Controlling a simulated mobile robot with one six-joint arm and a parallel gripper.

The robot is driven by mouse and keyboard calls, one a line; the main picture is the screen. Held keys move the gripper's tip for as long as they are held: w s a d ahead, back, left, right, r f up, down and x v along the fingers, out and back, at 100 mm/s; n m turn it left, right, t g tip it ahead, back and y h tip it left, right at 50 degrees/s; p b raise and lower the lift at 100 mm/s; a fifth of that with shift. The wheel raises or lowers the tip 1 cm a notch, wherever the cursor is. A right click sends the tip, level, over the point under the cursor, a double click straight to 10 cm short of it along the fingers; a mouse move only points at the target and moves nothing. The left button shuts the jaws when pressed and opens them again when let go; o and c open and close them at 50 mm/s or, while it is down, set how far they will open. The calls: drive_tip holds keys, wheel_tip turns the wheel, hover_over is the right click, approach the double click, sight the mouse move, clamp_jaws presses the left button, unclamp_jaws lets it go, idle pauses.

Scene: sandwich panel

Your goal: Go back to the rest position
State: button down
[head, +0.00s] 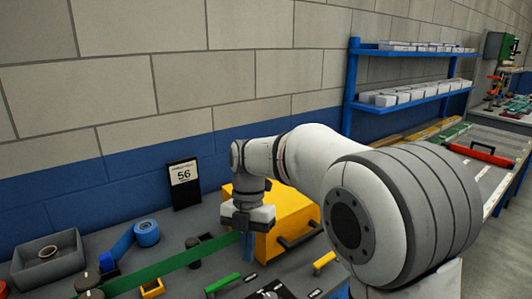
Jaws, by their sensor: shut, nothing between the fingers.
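My arm reaches in from the right over a grey worktop, and its wrist bends down. My gripper (247,243) points downward, shut and empty, in front of a yellow box-shaped unit (290,212) with dark handles. The fingertips are small and partly lost against the green strip and the box, so I cannot tell if they touch anything. My arm hides part of the box and the worktop behind it.
A grey bin (20,278), a blue tape roll (146,233), a green strip (172,264), dark knobs and a small yellow tray (152,289) crowd the left. A sign reading 56 (184,184) stands by the wall. A blue shelf (350,88) holds pale boxes behind.

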drive_tip(key=s+d+m+t+p, duration=0.1)
drive_tip(key=s+d+m, duration=0.4)
drive_tip(key=m, duration=0.5)
drive_tip(key=s+d+r+m+t+p, duration=0.1)
drive_tip(key=s+d+m+t+p, duration=0.1)
drive_tip(key=s+d+m, duration=0.3)
drive_tip(key=s+d+m+t+p, duration=0.1)
drive_tip(key=s+d+m, duration=0.4)
drive_tip(key=d+m, duration=0.5)
drive_tip(key=m+t, duration=0.1)
drive_tip(key=m, duration=0.6)
drive_tip(key=shift+s+d+r+t, duration=0.15)
drive_tip(key=shift+r+t, duration=0.2)
drive_tip(key=shift+t, duration=0.05)
